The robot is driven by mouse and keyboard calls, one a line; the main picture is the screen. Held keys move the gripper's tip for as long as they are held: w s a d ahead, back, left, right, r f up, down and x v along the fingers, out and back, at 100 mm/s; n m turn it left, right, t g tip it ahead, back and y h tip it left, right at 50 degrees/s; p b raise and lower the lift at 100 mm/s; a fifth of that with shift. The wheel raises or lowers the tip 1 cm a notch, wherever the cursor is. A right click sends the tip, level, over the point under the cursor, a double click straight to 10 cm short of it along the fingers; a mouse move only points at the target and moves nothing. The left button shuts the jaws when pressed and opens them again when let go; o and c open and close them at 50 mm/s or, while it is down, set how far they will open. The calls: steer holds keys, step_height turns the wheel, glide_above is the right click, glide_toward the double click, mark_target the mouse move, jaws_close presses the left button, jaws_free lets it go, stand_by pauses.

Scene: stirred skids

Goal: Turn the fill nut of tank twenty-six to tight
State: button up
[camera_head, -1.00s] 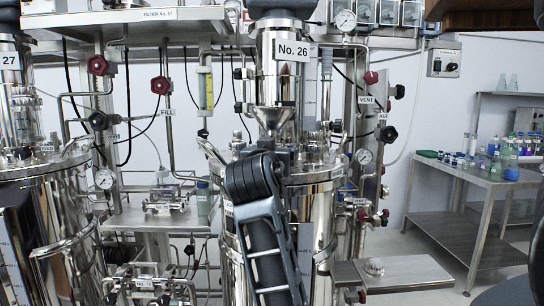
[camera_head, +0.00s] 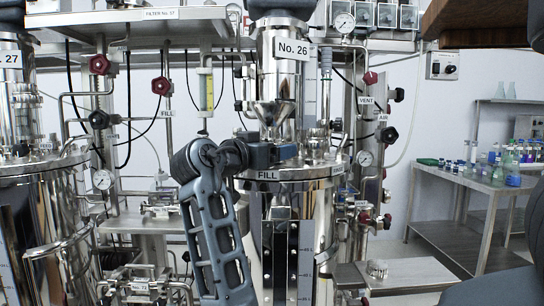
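Tank twenty-six (camera_head: 315,225) is a shiny steel vessel in the middle, with a "No. 26" plate (camera_head: 292,50) on its upper column. A "FILL" label (camera_head: 268,174) is on the front of its lid rim. My gripper (camera_head: 285,153) is at the lid, just above that label, in front of the column's base. It is dark and small in view, and its fingertips cannot be made out. I cannot make out the fill nut; my gripper and wrist cover the lid above the label.
Tank 27 (camera_head: 35,180) stands at the left. Pipes, gauges and a red "FILL" valve knob (camera_head: 160,86) are behind. A small steel shelf (camera_head: 415,272) with a ribbed metal cap (camera_head: 377,268) is at front right. A bottle-laden bench (camera_head: 470,180) stands farther right.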

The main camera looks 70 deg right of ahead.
steer(key=shift+f+m+g+y+b, duration=0.1)
steer(key=shift+m+g+y+b, duration=0.2)
steer(key=shift+m+g+b, duration=0.45)
steer(key=shift+m+g+y, duration=0.4)
steer(key=shift+m+g, duration=0.05)
steer(key=shift+g, duration=0.6)
steer(key=o, duration=0.7)
steer(key=shift+b+v, duration=0.45)
steer(key=shift+v, duration=3.45)
steer(key=shift+o, duration=0.3)
